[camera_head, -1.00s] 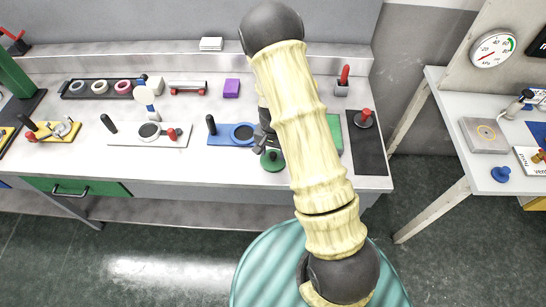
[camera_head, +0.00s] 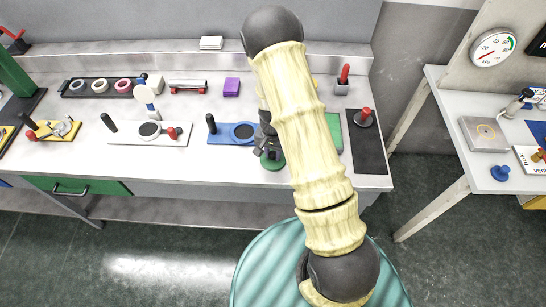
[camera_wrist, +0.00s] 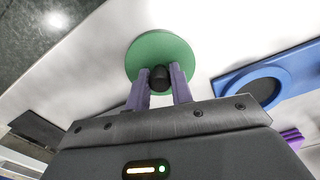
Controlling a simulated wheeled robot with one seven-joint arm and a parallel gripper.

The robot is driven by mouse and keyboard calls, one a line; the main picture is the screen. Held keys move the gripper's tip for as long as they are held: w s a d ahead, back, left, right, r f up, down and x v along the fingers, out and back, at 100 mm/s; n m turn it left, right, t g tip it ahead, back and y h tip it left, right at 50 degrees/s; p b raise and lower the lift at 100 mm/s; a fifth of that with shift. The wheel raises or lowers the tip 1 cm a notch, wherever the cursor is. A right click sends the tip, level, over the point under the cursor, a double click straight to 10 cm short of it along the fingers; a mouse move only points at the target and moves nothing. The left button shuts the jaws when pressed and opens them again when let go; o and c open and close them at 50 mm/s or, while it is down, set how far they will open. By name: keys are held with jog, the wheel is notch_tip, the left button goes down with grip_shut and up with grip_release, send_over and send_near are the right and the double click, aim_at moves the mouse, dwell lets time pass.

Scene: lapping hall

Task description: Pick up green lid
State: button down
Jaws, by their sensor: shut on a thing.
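The green lid (camera_wrist: 161,50) is a round disc with a dark knob (camera_wrist: 160,78) in its middle. In the wrist view it lies beyond my gripper (camera_wrist: 159,84), whose two purple-grey fingers are shut on the knob from both sides. In the head view the green lid (camera_head: 272,163) shows near the front edge of the bench, just left of my arm. My gripper (camera_head: 268,149) is over it there, partly hidden by my arm. I cannot tell whether the lid rests on the bench or is slightly raised.
A blue plate (camera_head: 220,136) with a ring and black handle is close at the left. A white plate (camera_head: 125,136) lies farther left. A dark mat (camera_head: 366,150) with a red-knobbed piece is at right. A purple block (camera_head: 232,87) stands behind.

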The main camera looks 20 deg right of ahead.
aim_at(273, 152)
jog(key=shift+r, duration=0.1)
notch_tip(273, 152, up, 10)
jog(key=shift+f+b, duration=0.1)
jog(key=shift+b, duration=0.35)
dwell(0.7)
